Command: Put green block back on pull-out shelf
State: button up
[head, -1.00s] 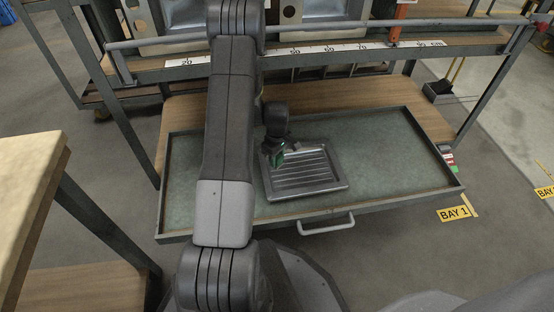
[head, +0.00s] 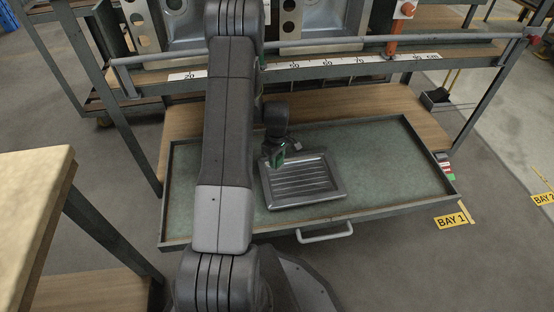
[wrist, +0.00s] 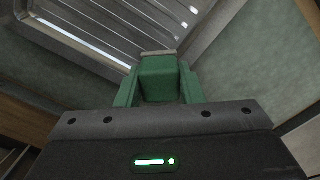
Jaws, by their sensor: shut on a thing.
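The green block (wrist: 158,78) sits between the green fingers of my gripper (wrist: 159,88) in the wrist view. My gripper is shut on it. In the head view my gripper (head: 278,157) is small and dark, over the upper left part of a ridged metal tray, and the block is hard to tell from the fingers. The pull-out shelf (head: 390,165) is drawn out, with a green surface and a raised dark rim. I cannot tell whether the block touches anything below it.
The ridged metal tray (head: 318,193) lies on the shelf, also seen in the wrist view (wrist: 90,28). The shelf is bare right of the tray. A rack rail (head: 440,43) crosses above and behind. A wooden table (head: 30,190) stands at left.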

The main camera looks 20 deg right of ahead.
aim_at(379, 182)
jog(key=k+l, duration=0.25)
jog(key=l, duration=0.5)
jog(key=k+l, duration=0.1)
jog(key=l, duration=0.45)
jog(key=k+l, duration=0.1)
jog(key=l, duration=0.5)
